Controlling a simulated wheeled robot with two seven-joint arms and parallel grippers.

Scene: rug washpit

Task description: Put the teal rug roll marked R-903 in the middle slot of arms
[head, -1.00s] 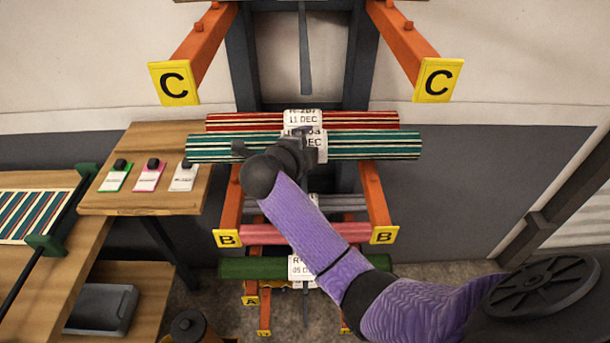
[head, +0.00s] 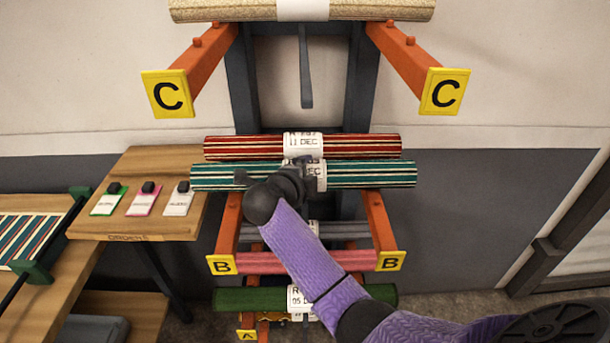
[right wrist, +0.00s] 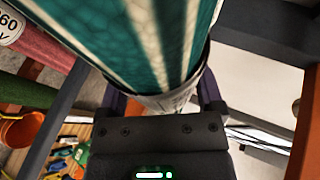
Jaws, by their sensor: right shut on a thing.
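The teal rug roll (head: 370,174), striped teal and cream, is level in the head view. My right gripper (head: 298,175) is shut around its middle, over its white label, whose marking is mostly covered. The right wrist view shows the teal roll (right wrist: 150,40) between the fingers (right wrist: 163,95). The roll is in front of and just below a red striped roll (head: 355,147) in the picture, above the orange arms marked B (head: 377,225). I cannot tell whether it touches them. My left gripper is out of view.
Orange arms marked C (head: 208,62) jut out above, with a cream roll (head: 375,10) higher up. A pink roll (head: 350,261) and grey roll (head: 345,231) lie between the B arms, a green roll (head: 245,299) lower. A wooden table (head: 150,228) with tags stands left.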

